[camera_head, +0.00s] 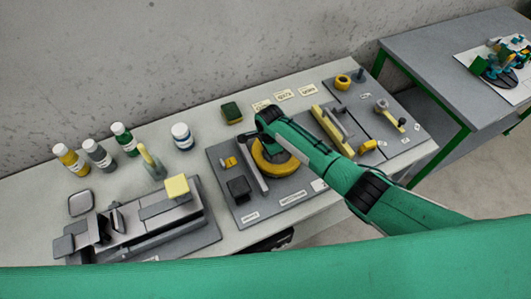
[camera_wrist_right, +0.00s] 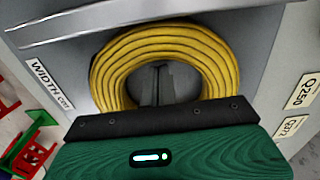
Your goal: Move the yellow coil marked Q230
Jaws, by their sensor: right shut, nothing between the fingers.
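A yellow coil (camera_head: 283,168) lies flat on a grey board (camera_head: 223,151), partly covered by my right arm in the head view. It is a ring of several wound turns and fills the upper middle of the right wrist view (camera_wrist_right: 165,42). The fingers of my right gripper (camera_wrist_right: 157,88) are shut and empty, over the open centre of the coil. In the head view the fingers are hidden behind the wrist. I see no mark on the coil itself. A loose tag (camera_wrist_right: 301,92) beside it seems to read Q250. My left gripper is out of view.
A grey bar lies beside the coil, with a black block (camera_head: 238,188) to the left. Bottles, a green sponge (camera_head: 231,112) and small tags stand behind. A grey press-like fixture (camera_head: 150,225) is at left. More tools lie on boards at right. A second table (camera_head: 435,50) stands beyond.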

